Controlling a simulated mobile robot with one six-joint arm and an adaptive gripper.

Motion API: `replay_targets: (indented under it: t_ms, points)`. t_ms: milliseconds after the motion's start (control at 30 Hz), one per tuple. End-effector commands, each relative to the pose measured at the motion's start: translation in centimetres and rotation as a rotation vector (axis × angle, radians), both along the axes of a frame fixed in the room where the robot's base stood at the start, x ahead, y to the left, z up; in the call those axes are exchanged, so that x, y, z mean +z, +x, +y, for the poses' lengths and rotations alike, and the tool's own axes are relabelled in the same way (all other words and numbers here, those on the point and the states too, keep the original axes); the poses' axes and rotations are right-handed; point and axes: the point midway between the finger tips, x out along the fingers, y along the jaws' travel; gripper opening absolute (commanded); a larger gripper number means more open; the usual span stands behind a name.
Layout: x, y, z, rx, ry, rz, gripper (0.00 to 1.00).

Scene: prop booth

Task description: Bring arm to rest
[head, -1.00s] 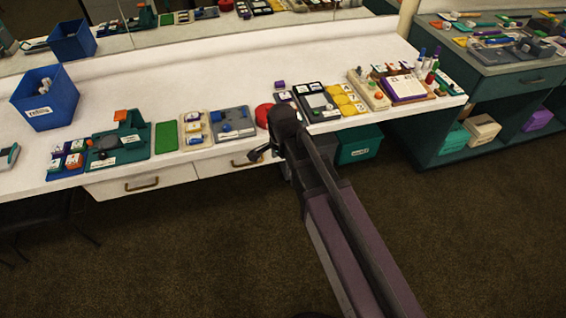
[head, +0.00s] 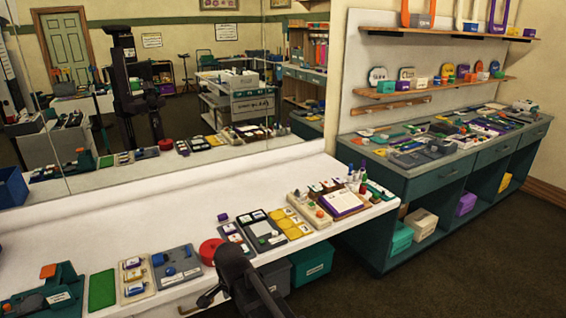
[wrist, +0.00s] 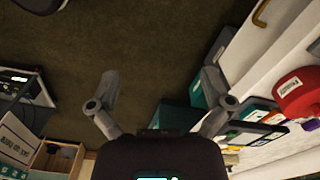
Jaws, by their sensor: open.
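My arm reaches up from the bottom of the head view, and my gripper (head: 212,296) is in front of the white counter's front edge, near the red round object. In the wrist view my gripper (wrist: 160,105) is open, with its two fingers spread wide and nothing between them. Brown carpet shows beyond the fingers. The rest of my arm is cut off by the bottom of the head view.
The white counter (head: 130,235) holds several props, with a red round object (head: 211,251) close to my arm. Bins, one teal (head: 312,262), stand under it. A teal workbench (head: 400,190) with a crowded top stands at right. Carpet (head: 440,285) is clear at lower right.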

Motion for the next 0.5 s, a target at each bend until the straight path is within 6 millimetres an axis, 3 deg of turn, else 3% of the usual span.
replay_targets:
  t_ms: [267,500]
  points:
    - [0.6,1.2,-5.0,0.087,0.0,0.0,1.0]
    - [1.4,2.2,-11.8,0.219,0.0,0.0,1.0]
